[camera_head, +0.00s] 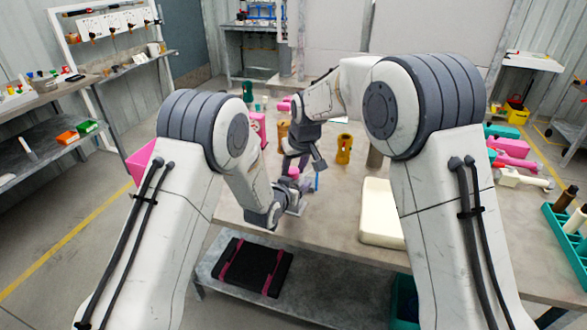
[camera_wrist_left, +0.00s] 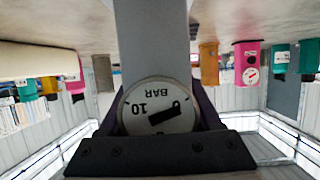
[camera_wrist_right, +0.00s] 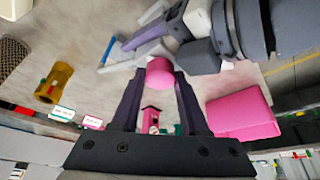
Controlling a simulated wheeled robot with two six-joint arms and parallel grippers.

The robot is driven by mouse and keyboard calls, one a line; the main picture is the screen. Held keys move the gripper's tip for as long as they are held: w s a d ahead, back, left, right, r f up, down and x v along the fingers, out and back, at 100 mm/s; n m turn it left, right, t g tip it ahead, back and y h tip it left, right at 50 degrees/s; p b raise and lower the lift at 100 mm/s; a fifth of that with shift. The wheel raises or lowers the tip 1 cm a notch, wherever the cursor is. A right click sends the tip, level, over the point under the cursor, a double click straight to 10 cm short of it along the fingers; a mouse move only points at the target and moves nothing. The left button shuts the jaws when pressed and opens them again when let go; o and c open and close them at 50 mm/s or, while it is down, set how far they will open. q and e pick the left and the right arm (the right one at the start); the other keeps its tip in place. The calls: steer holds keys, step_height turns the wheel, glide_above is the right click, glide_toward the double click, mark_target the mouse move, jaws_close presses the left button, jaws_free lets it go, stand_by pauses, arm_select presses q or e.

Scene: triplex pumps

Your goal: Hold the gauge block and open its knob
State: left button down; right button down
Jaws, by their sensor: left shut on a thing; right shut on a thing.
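The gauge block (camera_wrist_left: 150,40) is grey and fills the middle of the left wrist view, with its round dial (camera_wrist_left: 157,103) upside down, marked BAR. My left gripper (camera_head: 292,190) is shut on the block, low over the table. The block's pink knob (camera_wrist_right: 160,71) sits between the fingertips of my right gripper (camera_head: 298,168), which reaches down from above and is shut on it. The knob also shows as a small pink spot in the head view (camera_head: 294,173). Most of the block is hidden by my grippers in the head view.
The table (camera_head: 330,230) has bare room in front of the block. A cream tray (camera_head: 381,215) lies to the right. A yellow-brown fitting (camera_head: 344,149) stands behind it, and a pink gauge housing (camera_head: 257,128) stands at the back left. A blue lever (camera_wrist_right: 107,50) is close to the block.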

stand_by(0.3)
steer(key=shift+c, duration=2)
jaws_free()
